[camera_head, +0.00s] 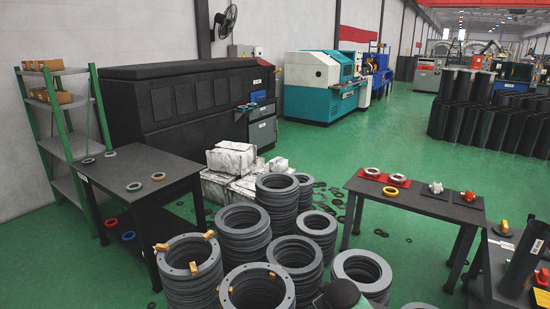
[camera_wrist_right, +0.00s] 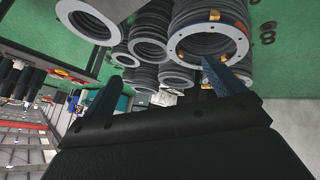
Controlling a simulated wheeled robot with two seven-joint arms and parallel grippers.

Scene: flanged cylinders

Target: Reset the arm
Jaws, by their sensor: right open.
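My right gripper (camera_wrist_right: 162,70) shows in the right wrist view with its two dark blue fingers spread wide apart and nothing held between them. Beyond the fingers stand stacks of grey flanged rings (camera_wrist_right: 210,42), which look turned over in this view. In the head view a dark rounded part at the bottom centre may be part of my arm; I cannot tell which. My left gripper is not in view. The head view shows the ring stacks (camera_head: 190,262) at the bottom, some with small yellow pieces on top.
A dark table (camera_head: 150,165) with small rings stands at the left beside a green-framed shelf (camera_head: 62,110). Another dark table (camera_head: 415,200) with red parts stands at the right. White boxes (camera_head: 232,157) sit behind the stacks. Green floor (camera_head: 330,150) is open farther back.

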